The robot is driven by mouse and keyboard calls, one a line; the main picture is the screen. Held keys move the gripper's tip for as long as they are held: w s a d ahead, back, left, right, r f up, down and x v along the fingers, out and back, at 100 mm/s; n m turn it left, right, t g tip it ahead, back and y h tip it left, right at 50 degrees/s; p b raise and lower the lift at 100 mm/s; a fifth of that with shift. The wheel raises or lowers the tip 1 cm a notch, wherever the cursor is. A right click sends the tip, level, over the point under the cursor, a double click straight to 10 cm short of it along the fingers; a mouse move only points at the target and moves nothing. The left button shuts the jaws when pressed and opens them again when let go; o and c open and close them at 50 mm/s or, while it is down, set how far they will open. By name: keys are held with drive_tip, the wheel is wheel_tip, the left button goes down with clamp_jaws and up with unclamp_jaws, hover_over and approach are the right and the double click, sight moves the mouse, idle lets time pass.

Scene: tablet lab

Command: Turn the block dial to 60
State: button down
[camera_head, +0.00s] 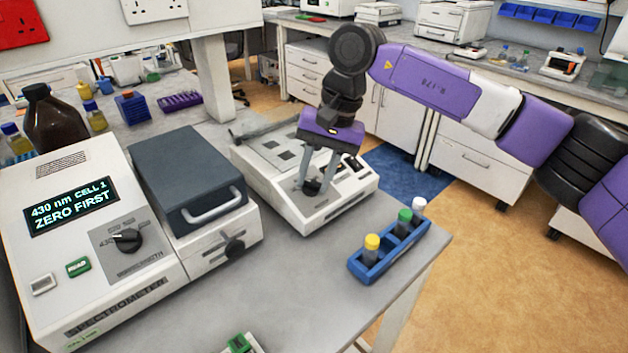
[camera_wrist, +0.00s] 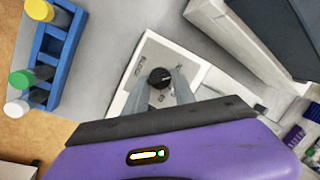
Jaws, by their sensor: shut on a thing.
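The block dial (camera_wrist: 160,77) is a round black knob on the pale top of the heating block unit (camera_head: 340,207). In the head view the dial (camera_head: 311,187) shows low between my fingertips, partly covered by them. My gripper (camera_head: 318,182) points down at it, and its two grey fingers are closed on the dial's sides. In the wrist view my gripper (camera_wrist: 162,84) has one finger on each side of the knob. Printed marks surround the dial, but they are too small to read, so I cannot tell its setting.
The spectrometer (camera_head: 90,250) stands left, with its dark-lidded sample compartment (camera_head: 185,170) beside the block unit. A blue rack (camera_head: 392,250) with several capped vials stands near the bench's right edge. A brown bottle (camera_head: 52,125) stands at the back left. Bare bench (camera_head: 310,270) lies in front.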

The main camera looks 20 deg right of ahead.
drive_tip(key=m+b, duration=0.1)
drive_tip(key=m, duration=0.1)
drive_tip(key=m+t+b, duration=0.1)
drive_tip(key=m, duration=0.1)
drive_tip(key=shift+s+d+f+m+y+b, duration=0.1)
drive_tip(key=shift+d+f+m+y+b, duration=0.1)
drive_tip(key=shift+m+y+b, duration=0.15)
drive_tip(key=m+t+y+b, duration=0.1)
drive_tip(key=m+b, duration=0.3)
drive_tip(key=m, duration=0.1)
drive_tip(key=shift+s+f, duration=0.1)
drive_tip(key=shift+s, duration=0.05)
drive_tip(key=m+t+b, duration=0.1)
drive_tip(key=m+b, duration=0.1)
drive_tip(key=b, duration=0.1)
drive_tip(key=m+t+b, duration=0.1)
drive_tip(key=m+b, duration=0.1)
drive_tip(key=m, duration=0.1)
drive_tip(key=shift+s+f+m+b, duration=0.15)
drive_tip(key=shift+s+m+b, duration=0.05)
drive_tip(key=shift+m+b, duration=0.2)
drive_tip(key=m+t+h+b, duration=0.1)
drive_tip(key=m+b, duration=0.3)
drive_tip(key=shift+s+m+b, duration=0.1)
drive_tip(key=shift+m+b, duration=0.25)
drive_tip(key=shift+r, duration=0.2)
drive_tip(key=c, duration=1)
unclamp_jaws()
drive_tip(key=shift+c, duration=0.2)
drive_tip(key=shift+a, duration=0.1)
